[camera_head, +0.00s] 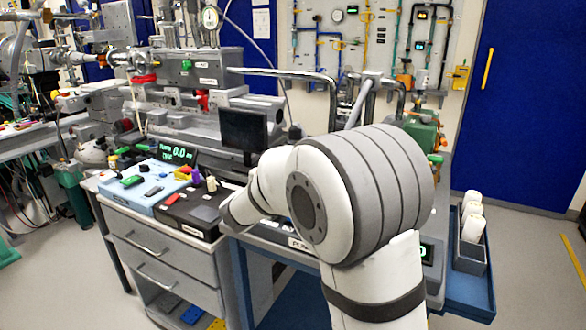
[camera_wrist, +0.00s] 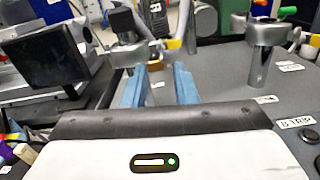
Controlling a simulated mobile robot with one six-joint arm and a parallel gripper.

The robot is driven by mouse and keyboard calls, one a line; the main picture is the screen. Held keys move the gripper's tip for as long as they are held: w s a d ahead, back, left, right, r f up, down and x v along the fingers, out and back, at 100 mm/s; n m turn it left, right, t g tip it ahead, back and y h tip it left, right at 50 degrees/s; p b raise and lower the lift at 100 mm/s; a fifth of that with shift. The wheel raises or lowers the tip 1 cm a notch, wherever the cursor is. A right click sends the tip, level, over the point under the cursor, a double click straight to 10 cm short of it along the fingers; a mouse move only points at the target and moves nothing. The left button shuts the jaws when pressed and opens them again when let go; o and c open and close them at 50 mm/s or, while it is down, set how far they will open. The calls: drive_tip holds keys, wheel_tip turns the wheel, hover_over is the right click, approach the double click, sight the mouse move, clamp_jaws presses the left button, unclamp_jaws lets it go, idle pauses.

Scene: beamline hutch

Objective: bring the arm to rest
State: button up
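A dark monitor (camera_head: 243,130) stands close to my arm; it also shows at the wrist view's left (camera_wrist: 48,60). A blue tray (camera_head: 470,292) with white rolls is at the right. Open floor lies far right.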

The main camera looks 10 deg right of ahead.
drive_tip(key=s+d+r+m+g+y+p, duration=0.1)
drive_tip(key=s+d+m+g+p, duration=0.45)
drive_tip(key=s, duration=0.45)
drive_tip(key=s+d+m+g+y+p, duration=0.1)
drive_tip(key=s+d+m+g+p, duration=0.1)
drive_tip(key=s+d+m+g, duration=0.55)
drive_tip(key=s+a+m+y+p, duration=0.3)
drive_tip(key=s+a+m+y, duration=0.1)
drive_tip(key=s+m, duration=0.3)
drive_tip(key=s+a+r+m+t+y+p, duration=0.1)
drive_tip(key=s+a+m+y+p, duration=0.2)
drive_tip(key=s, duration=0.7)
drive_tip(key=a+m+y, duration=0.2)
drive_tip(key=a+m, duration=0.1)
drive_tip(key=m, duration=0.1)
drive_tip(key=shift+s, duration=0.35)
